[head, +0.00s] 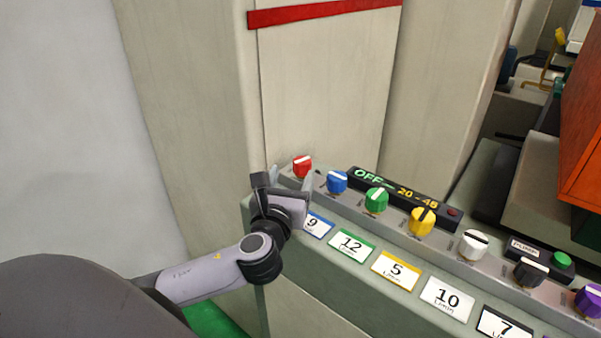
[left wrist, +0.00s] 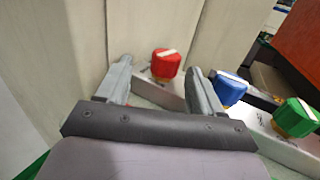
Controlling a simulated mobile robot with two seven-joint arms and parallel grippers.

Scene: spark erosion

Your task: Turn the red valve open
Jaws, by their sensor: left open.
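The red valve (head: 302,166) is a red knob with a white bar on top, at the far left end of a row of knobs on a grey panel ledge. My left gripper (head: 292,181) is just in front of it, with its fingers apart. In the left wrist view the red valve (left wrist: 166,64) shows beyond and between the two open fingertips (left wrist: 158,78), with nothing held. I cannot tell whether a finger touches it. My right gripper is in neither view.
A blue knob (head: 337,182) sits close to the right of the red valve, then green (head: 376,200), yellow (head: 421,221) and white (head: 473,245) knobs. A dark display (head: 405,198) lies behind them. Number labels line the panel front. A pale cabinet wall (head: 325,90) rises behind.

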